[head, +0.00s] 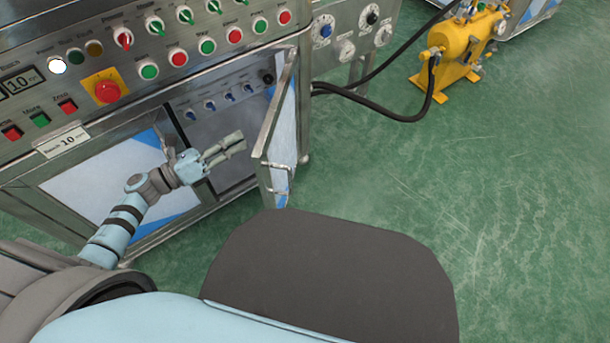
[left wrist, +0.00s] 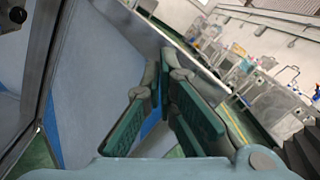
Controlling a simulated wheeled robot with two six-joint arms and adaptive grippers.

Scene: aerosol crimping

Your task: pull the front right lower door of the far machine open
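The front right lower door (head: 279,130) of the machine (head: 150,85) stands swung open in the head view, roughly square to the machine's front. Its metal bar handle (head: 274,168) shows low on the door near its free edge. My left gripper (head: 241,142) is in front of the opened compartment, left of the door, with its fingers pointing toward the door. The fingers are apart and nothing shows between them; they also appear in the left wrist view (left wrist: 163,88). Whether they touch the door cannot be told. My right gripper is not in view.
The left lower door (head: 100,182) of the machine is shut. Buttons, switches and a red emergency stop (head: 107,91) line the panel above. Black hoses (head: 390,113) run to a yellow pump unit (head: 462,45). Green floor (head: 500,180) right of the door is clear.

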